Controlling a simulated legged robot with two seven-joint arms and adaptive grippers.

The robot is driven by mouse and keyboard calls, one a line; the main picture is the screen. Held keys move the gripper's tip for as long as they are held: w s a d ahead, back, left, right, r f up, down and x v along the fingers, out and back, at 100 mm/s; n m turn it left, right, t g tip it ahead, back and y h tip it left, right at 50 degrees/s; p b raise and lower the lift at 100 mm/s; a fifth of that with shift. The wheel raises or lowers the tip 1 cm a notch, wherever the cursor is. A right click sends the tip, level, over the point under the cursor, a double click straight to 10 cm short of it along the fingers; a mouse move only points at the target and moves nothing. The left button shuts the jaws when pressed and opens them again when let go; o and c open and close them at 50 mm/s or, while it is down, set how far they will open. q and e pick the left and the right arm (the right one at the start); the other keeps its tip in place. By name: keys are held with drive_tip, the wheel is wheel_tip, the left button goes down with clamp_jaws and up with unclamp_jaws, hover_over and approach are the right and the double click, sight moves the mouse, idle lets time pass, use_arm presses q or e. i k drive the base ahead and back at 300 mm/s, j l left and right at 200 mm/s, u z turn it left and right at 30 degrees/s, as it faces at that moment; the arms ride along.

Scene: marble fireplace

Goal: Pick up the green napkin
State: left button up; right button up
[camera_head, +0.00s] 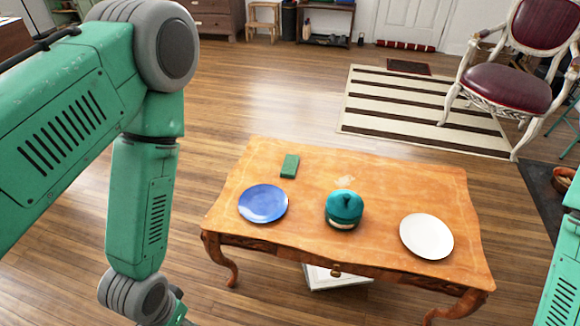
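The green napkin (290,166) is a small, dark green folded rectangle. It lies flat near the back edge of the wooden table (388,181), left of the middle. Nothing covers it. My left arm comes in from the left, in front of the table's left side, and bends downward. Its lower end is at the bottom edge of the view, where only a dark part shows, so the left gripper's fingers cannot be made out. Only a piece of my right arm shows at the right edge; its gripper is out of view. Neither arm touches the napkin.
On the table, a blue plate (263,203) lies just in front of the napkin. A teal lidded pot (344,207) stands in the middle and a white plate (427,236) lies at right. A white and burgundy chair (507,88) and striped rug (425,105) are behind.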

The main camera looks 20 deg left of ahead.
sight(289, 169)
drive_tip(key=i+j+z, duration=0.2)
drive_tip(key=i, duration=0.25)
drive_tip(key=i+j+z, duration=0.1)
drive_tip(key=i+z, duration=0.15)
drive_tip(key=i, duration=0.2)
